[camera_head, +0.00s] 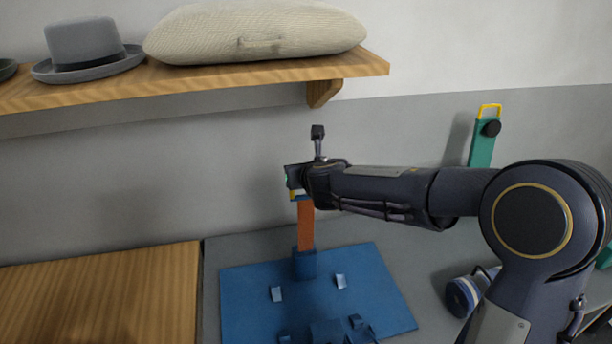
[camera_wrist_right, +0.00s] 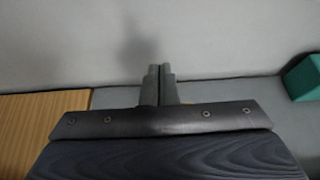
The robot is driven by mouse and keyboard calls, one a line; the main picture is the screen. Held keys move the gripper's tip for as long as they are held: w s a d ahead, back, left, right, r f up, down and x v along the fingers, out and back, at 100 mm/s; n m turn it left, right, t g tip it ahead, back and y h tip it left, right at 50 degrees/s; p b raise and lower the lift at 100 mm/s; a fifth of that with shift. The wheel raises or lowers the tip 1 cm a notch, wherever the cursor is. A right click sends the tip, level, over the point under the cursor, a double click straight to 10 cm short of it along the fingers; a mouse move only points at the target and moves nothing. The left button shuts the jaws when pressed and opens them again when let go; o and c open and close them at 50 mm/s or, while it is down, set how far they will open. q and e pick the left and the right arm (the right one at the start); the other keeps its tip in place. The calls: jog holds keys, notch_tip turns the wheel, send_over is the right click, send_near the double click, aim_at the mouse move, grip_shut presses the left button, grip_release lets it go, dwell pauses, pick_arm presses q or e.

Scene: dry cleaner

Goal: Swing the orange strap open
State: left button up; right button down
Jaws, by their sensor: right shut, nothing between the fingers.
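The orange strap (camera_head: 306,226) stands nearly upright in the head view. Its lower end is at a blue block (camera_head: 305,264) on the blue board (camera_head: 250,300). Its upper end meets a small blue piece just below my right gripper (camera_head: 291,180), which partly hides it. My right gripper reaches in from the right at the strap's top, and I cannot tell whether they touch. In the right wrist view its fingers (camera_wrist_right: 160,84) are together with nothing between them, facing the wall, and the strap does not show. My left gripper is not in view.
A wooden shelf (camera_head: 200,84) with a grey hat (camera_head: 86,48) and a beige bundle (camera_head: 255,32) hangs above. A wooden surface (camera_head: 100,295) lies left of the board. A green tool (camera_head: 483,146) and a blue-and-white roll (camera_head: 464,296) are at right.

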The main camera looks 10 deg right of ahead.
jog(key=shift+w, duration=0.85)
